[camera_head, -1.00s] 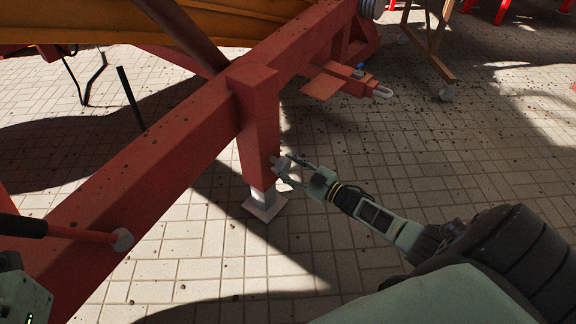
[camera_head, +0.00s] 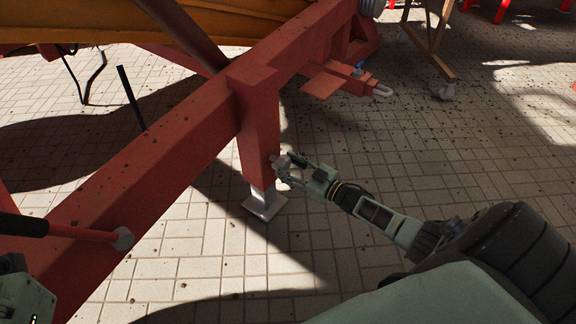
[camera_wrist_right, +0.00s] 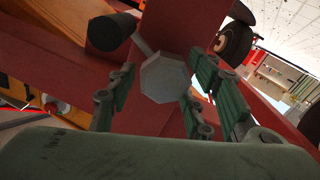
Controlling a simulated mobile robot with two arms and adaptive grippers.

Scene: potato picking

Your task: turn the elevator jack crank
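The jack is a red square post (camera_head: 258,125) with a pale metal foot (camera_head: 264,203) on the paving. In the right wrist view, the crank shows a pale many-sided hub (camera_wrist_right: 165,78) and a short arm to a dark cylindrical grip (camera_wrist_right: 113,32) at upper left. My right gripper (camera_head: 281,168) is at the right side of the post, its fingers around the hub. In the right wrist view, the gripper's green-padded fingers (camera_wrist_right: 160,88) stand apart on both sides of the hub; a gap shows on the left.
A long red beam (camera_head: 150,150) runs diagonally past the post. A red rod with a black grip (camera_head: 20,225) sticks out at lower left. A red hitch (camera_head: 350,80) and a wooden stand (camera_head: 430,45) are beyond.

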